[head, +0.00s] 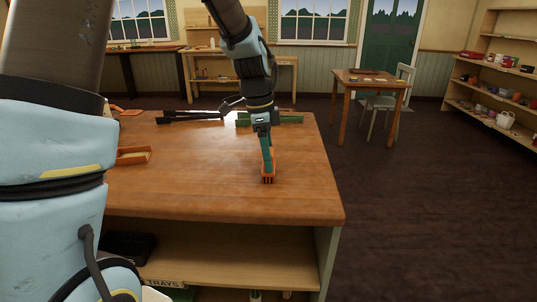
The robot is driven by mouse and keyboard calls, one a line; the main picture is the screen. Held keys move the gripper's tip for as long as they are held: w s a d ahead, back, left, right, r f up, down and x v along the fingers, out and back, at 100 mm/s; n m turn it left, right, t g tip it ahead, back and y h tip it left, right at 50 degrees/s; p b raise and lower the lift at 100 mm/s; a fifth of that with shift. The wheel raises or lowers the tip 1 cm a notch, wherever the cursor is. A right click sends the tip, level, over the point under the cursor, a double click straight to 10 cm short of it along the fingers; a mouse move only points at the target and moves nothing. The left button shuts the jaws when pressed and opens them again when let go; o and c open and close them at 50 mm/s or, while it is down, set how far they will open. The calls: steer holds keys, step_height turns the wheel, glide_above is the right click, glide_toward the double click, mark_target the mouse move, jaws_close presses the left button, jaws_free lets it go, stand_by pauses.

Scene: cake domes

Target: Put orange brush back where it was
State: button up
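The orange brush (271,166) is at the right part of the wooden tabletop (200,190), near its front edge. Its darker striped end points down, at or just above the wood; I cannot tell if it touches. My gripper (267,152) comes down from above, and its teal fingers overlap the brush's upper part. The fingers look closed on the brush, with no gap showing between them. The fingers hide part of the brush.
An orange-edged tray (134,156) is at left, partly hidden by my arm. A black tool (190,117) and a green object (288,119) lie along the back edge. The tabletop between is clear. A small table (370,77) and chair stand beyond.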

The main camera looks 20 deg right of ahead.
steer(key=o, duration=0.4)
steer(key=shift+o, duration=0.2)
step_height(320, 180, up, 12)
steer(key=a+b, duration=0.1)
steer(key=a, duration=0.1)
steer(key=a+f+n, duration=0.3)
steer(key=a+n, duration=0.1)
steer(key=a, duration=0.1)
steer(key=w+a+f+n+t, duration=0.1)
steer(key=a+f+n, duration=0.2)
steer(key=a, duration=0.3)
steer(key=a+f+n, duration=0.3)
steer(key=a+n, duration=0.2)
steer(key=a, duration=0.1)
steer(key=shift+w+a+t+y, duration=0.15)
steer(key=shift+w+t+y, duration=0.15)
steer(key=shift+w+y, duration=0.1)
steer(key=s+a+f+n, duration=0.1)
steer(key=s+a+n, duration=0.1)
steer(key=a+n, duration=0.1)
steer(key=s+a+f+n, duration=0.2)
steer(key=a+n, duration=0.1)
steer(key=a, duration=0.1)
steer(key=s+a+f+n, duration=0.1)
steer(key=a+f+n, duration=0.1)
steer(key=a+n, duration=0.2)
steer(key=shift+s+f+t+y, duration=0.2)
steer(key=shift+s+t+y, duration=0.1)
steer(key=shift+s+t, duration=0.1)
